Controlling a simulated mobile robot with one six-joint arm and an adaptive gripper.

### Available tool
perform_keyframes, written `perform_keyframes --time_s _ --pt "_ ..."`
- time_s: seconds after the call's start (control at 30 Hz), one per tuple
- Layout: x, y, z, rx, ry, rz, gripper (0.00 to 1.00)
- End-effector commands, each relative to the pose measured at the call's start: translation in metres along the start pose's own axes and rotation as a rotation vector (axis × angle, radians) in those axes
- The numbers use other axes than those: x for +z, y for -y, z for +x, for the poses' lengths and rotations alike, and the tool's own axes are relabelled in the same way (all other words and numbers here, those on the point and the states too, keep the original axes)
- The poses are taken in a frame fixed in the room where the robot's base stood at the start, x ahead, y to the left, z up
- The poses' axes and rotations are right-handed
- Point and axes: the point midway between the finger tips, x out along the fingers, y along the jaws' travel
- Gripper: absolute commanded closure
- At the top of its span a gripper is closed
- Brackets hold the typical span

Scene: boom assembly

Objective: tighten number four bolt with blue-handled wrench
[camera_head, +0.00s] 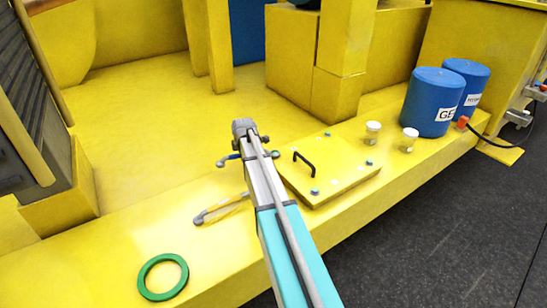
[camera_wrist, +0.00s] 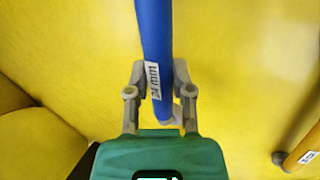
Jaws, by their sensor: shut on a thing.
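The blue-handled wrench (camera_wrist: 153,30) is between the two fingers of my gripper (camera_wrist: 160,92) in the wrist view, gripped near one end beside a white label. In the head view, only a small part of the wrench (camera_head: 228,158) shows left of my gripper (camera_head: 246,150); my arm hides the rest. The square yellow cover plate (camera_head: 345,178) with a black handle (camera_head: 304,162) lies to the right of my gripper. Bolts show at its far corner (camera_head: 327,134), right corner (camera_head: 369,162) and near corner (camera_head: 315,192). No bolt numbers are readable.
A yellow-handled wrench (camera_head: 226,209) lies on the yellow ledge left of my arm. A green ring (camera_head: 163,277) lies at the front left. Two jars (camera_head: 373,132) (camera_head: 409,140) and blue drums (camera_head: 433,102) (camera_head: 468,82) stand at the right. The dark floor (camera_head: 440,225) drops off beyond the ledge.

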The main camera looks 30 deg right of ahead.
Motion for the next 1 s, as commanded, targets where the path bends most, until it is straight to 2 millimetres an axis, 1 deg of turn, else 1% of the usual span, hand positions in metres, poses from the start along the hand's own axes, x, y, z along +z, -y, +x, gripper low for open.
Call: perform_keyframes --time_s 0.13,0.57,1.0 --pt "0.001 0.004 -0.002 0.000 -0.009 -0.024 1.00" --pt "0.000 0.005 -0.003 -0.002 -0.013 -0.031 1.00" --pt "0.000 -0.002 -0.018 -0.002 -0.012 -0.032 1.00"
